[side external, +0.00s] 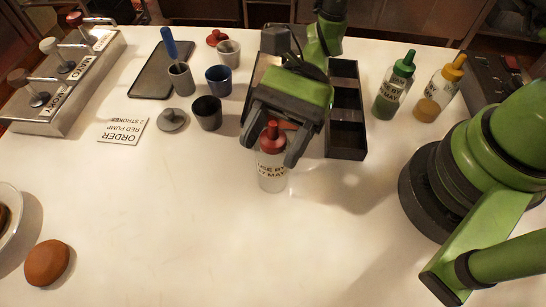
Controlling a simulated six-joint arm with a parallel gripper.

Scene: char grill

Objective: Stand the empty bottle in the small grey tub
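The clear, empty-looking bottle (272,172) with a red cap and a dark printed label stands upright on the white table, near the middle. My gripper (271,150) reaches down over it, with one finger on each side of its upper part. The fingers look spread, with a gap at the left side; contact on the right is unclear. Two small grey cups could be the grey tub: one (228,55) at the back, and one (181,80) with a blue-handled tool in it. I cannot tell which.
A dark divided caddy (346,145) stands just right of my gripper. Green-capped (392,90) and yellow-capped (440,90) bottles stand beyond it. A blue cup (218,81) and a black cup (207,114) are left. A pump rack (75,85) is far left. The front middle is clear.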

